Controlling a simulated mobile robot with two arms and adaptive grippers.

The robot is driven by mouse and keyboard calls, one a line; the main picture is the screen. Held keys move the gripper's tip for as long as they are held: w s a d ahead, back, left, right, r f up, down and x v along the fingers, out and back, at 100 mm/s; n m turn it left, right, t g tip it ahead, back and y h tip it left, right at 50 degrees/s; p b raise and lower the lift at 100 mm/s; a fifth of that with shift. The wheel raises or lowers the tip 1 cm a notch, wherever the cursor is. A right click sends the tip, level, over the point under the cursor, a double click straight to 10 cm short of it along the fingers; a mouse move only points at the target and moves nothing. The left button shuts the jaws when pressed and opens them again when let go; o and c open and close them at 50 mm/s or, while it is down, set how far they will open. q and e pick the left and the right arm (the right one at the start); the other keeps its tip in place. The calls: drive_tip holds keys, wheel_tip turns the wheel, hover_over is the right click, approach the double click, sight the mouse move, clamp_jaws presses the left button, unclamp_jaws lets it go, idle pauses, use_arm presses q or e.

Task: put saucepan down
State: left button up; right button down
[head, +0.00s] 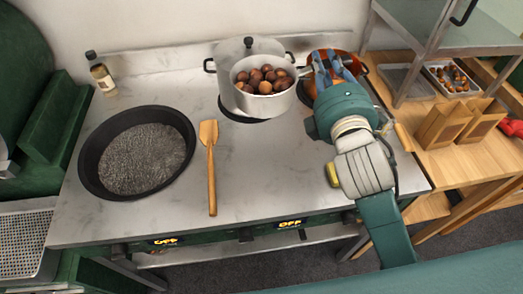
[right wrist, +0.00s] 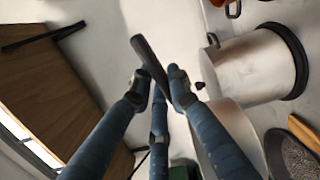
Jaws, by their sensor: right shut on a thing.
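The silver saucepan (head: 262,104), filled with brown chestnuts (head: 265,79), is upright in the head view, in front of a lidded pot. Its wall shows at the bottom of the right wrist view (right wrist: 235,130). My right gripper (head: 322,62) is to the right of the saucepan. In the right wrist view its blue fingers (right wrist: 160,78) are shut on the dark saucepan handle (right wrist: 149,58). A dark burner ring (head: 236,116) shows partly below the saucepan; I cannot tell whether the base touches the stove. My left gripper is not in view.
The stove top (head: 255,180) has free room at the front middle. A lidded pot (head: 226,62) stands behind, with an orange pot (head: 359,66) partly hidden by my gripper. A wooden spatula (head: 211,165) and a wide black pan (head: 85,160) lie to the left.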

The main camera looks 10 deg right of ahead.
drive_tip(key=shift+w+r, duration=0.25)
drive_tip(key=shift+r, duration=0.3)
drive_tip(key=shift+w+a, duration=0.1)
drive_tip(key=shift+a, duration=0.1)
drive_tip(key=shift+y, duration=0.3)
wheel_tip(320, 180, down, 20)
drive_tip(key=b, duration=0.4)
drive_tip(key=shift+w+a+r+b, duration=0.15)
drive_tip(key=shift+r+b, duration=0.05)
drive_tip(key=shift+b, duration=0.2)
drive_tip(key=c, duration=2)
unclamp_jaws()
drive_tip(key=shift+f, duration=0.15)
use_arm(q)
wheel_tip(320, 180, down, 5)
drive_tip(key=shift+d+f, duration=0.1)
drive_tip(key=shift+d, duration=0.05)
use_arm(e)
drive_tip(key=o, duration=0.3)
drive_tip(key=shift+o, duration=0.2)
